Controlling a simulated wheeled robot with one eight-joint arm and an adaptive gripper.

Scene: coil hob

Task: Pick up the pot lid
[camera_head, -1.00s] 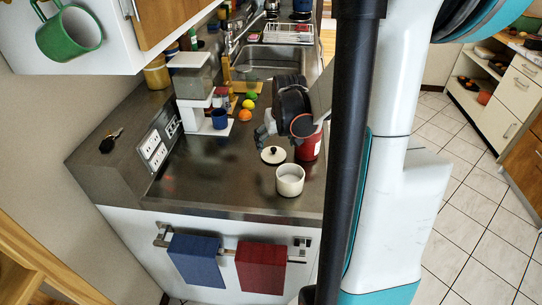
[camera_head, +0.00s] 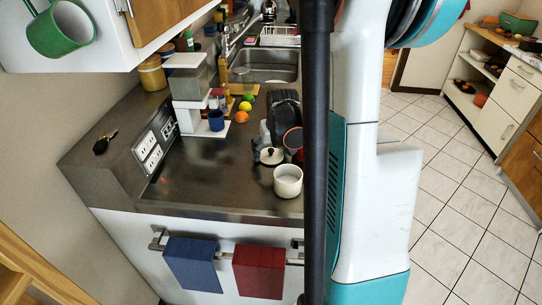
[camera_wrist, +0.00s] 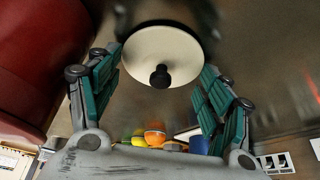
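The pot lid, a cream disc with a black knob, lies on the dark counter (camera_head: 215,180) just behind the white pot (camera_head: 288,187). It shows in the head view (camera_head: 270,157) and in the wrist view (camera_wrist: 160,45). My gripper (camera_wrist: 161,62) is open, with its green-padded fingers on either side of the lid in the wrist view. The knob stands between the fingers and nothing is held. In the head view my wrist covers the area behind the lid, and most of the gripper is hidden. I cannot tell whether the fingers touch the lid.
A red canister (camera_wrist: 40,50) stands close beside my gripper, mostly hidden in the head view. A coffee machine (camera_head: 190,95), blue cup (camera_head: 216,120) and several fruits, including an orange (camera_head: 241,117), stand farther back. The counter left of the lid is clear.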

